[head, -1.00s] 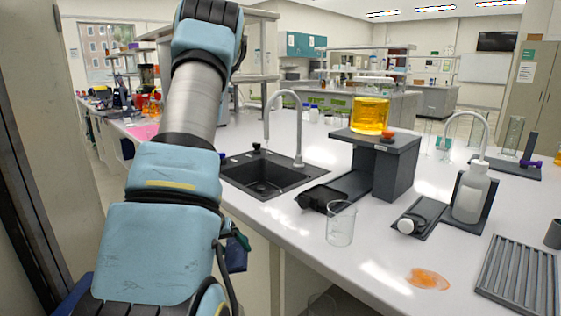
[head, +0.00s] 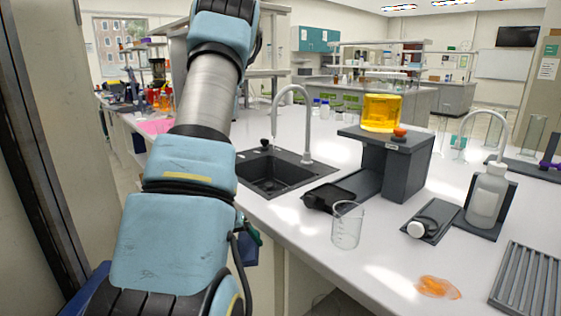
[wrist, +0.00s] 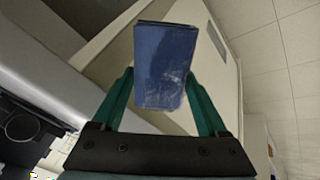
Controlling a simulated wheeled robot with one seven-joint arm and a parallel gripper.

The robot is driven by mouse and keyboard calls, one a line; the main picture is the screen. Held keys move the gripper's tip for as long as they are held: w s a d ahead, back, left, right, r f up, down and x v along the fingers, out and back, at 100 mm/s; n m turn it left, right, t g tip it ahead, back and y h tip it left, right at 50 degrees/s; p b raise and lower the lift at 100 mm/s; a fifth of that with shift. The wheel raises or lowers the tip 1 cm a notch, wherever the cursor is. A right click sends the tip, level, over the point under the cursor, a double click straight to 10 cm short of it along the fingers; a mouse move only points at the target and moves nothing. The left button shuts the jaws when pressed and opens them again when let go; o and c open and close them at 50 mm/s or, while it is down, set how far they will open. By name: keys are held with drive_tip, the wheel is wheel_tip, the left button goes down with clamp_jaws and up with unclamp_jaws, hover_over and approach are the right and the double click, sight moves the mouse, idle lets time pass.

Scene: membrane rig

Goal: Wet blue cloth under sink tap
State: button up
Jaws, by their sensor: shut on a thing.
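In the wrist view, my gripper (wrist: 160,95) has two green fingers closed on the folded blue cloth (wrist: 162,65), which stands out between them. The cloth's surface has paler smudges. In the head view, my arm rises at the left and hides most of the gripper area. A dark blue patch with a green bit shows beside the arm by the bench's front edge; I cannot tell whether it is the cloth. The dark sink (head: 275,178) is set into the white bench right of my arm. Its curved grey tap (head: 306,125) stands at the back right; no water shows.
A glass beaker (head: 347,225) stands near the front edge. A dark stand (head: 393,170) holds a yellow-liquid vessel (head: 381,112). A white wash bottle (head: 487,195), an orange spill (head: 437,287) and a ridged grey rack (head: 530,285) lie further right.

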sight(243, 260)
drive_tip(key=shift+s+d+b, duration=0.15)
drive_tip(key=shift+s+b, duration=0.75)
drive_tip(key=shift+s, duration=2.95)
